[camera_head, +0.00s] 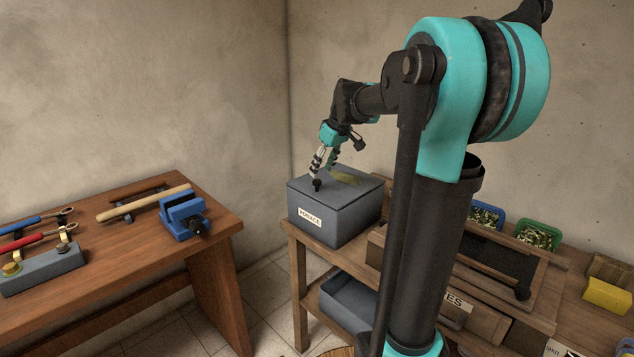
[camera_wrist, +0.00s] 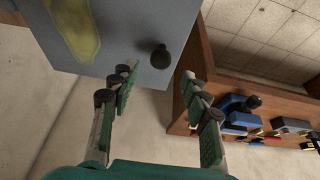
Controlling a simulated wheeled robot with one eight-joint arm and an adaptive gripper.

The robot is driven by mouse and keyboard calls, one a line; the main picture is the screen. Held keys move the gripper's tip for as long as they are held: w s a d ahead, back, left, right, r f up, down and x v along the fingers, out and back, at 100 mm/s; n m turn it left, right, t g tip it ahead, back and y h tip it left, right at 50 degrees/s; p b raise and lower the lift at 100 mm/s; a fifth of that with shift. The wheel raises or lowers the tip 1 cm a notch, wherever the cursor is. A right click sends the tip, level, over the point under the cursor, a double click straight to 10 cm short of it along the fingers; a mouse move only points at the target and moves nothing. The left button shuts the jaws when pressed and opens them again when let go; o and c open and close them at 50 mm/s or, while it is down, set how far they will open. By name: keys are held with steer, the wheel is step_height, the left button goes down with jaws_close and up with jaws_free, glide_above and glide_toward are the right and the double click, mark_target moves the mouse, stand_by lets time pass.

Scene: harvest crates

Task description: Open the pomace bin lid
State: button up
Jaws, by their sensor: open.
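The grey pomace bin (camera_head: 338,222) stands on a wooden bench with a white POMACE label on its front. Its flat grey lid (camera_head: 352,196) lies shut on top, with a yellow-green smear on it. A small black knob (camera_head: 317,186) stands on the lid near its front left edge. In the wrist view the lid (camera_wrist: 120,58) fills the upper left, and the knob (camera_wrist: 161,57) shows just beyond the gap between my fingertips. My gripper (camera_wrist: 159,70) is open and empty above the lid. In the head view my gripper (camera_head: 325,163) is over the knob; contact cannot be told.
A wooden table (camera_head: 110,255) at left holds a blue vise (camera_head: 183,216), pruning tools and a wooden rod. Blue (camera_head: 487,215) and green (camera_head: 539,235) trays stand right of my arm, with a yellow block (camera_head: 607,295) further right. A wall rises behind the bin.

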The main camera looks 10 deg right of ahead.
mark_target(317, 180)
steer(key=x, duration=0.6)
steer(key=shift+a+f, duration=0.1)
steer(key=shift+f, duration=0.1)
jaws_close()
